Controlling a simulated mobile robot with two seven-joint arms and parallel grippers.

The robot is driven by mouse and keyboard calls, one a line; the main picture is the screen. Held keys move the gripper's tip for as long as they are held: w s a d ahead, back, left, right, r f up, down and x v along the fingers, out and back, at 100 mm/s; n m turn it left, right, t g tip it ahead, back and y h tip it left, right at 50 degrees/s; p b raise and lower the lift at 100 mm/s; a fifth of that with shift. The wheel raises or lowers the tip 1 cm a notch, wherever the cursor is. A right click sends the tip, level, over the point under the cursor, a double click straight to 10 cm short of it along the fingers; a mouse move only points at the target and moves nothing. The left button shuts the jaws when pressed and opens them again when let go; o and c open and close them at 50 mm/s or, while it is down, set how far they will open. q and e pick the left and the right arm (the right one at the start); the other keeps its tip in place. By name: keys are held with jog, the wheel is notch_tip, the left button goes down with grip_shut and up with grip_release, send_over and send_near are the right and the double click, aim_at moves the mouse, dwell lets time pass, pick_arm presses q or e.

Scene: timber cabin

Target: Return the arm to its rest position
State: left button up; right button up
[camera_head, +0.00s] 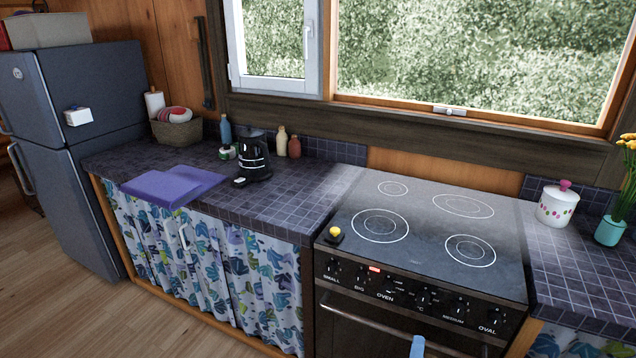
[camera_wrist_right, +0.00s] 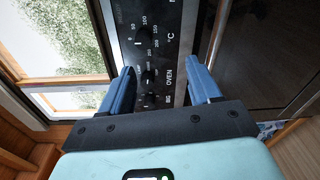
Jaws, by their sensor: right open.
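My right gripper (camera_head: 417,346) shows only as a small light-blue piece at the bottom edge of the head view, in front of the oven door. In the right wrist view my right gripper (camera_wrist_right: 160,70) has its two blue fingers spread apart, with nothing held between them. Beyond the fingers is the oven's control panel (camera_wrist_right: 150,50) with its knobs. The rest of the right arm is hidden below the head view. My left gripper is not in view.
The stove (camera_head: 430,229) stands between tiled counters, a yellow item (camera_head: 334,233) on its front left corner. A white jar (camera_head: 556,207) stands right. The floor (camera_head: 60,290) at left is clear.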

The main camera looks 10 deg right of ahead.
jog(key=s+a+f+m+g+y+p, duration=0.2)
jog(key=s+f+m+g+y+p, duration=0.3)
jog(key=s+f+m+g, duration=1.05)
pick_arm(q)
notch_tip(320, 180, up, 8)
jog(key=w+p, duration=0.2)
jog(key=p, duration=0.1)
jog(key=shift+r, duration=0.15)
pick_arm(e)
jog(key=s+a+f+m+y, duration=0.2)
jog(key=s+a+y, duration=0.5)
jog(key=s+a, duration=0.8)
jog(key=s+f+g, duration=0.1)
jog(key=s, duration=0.1)
jog(key=shift+s+f+m, duration=0.2)
jog(key=shift+s+m, duration=0.1)
jog(key=shift+m, duration=0.05)
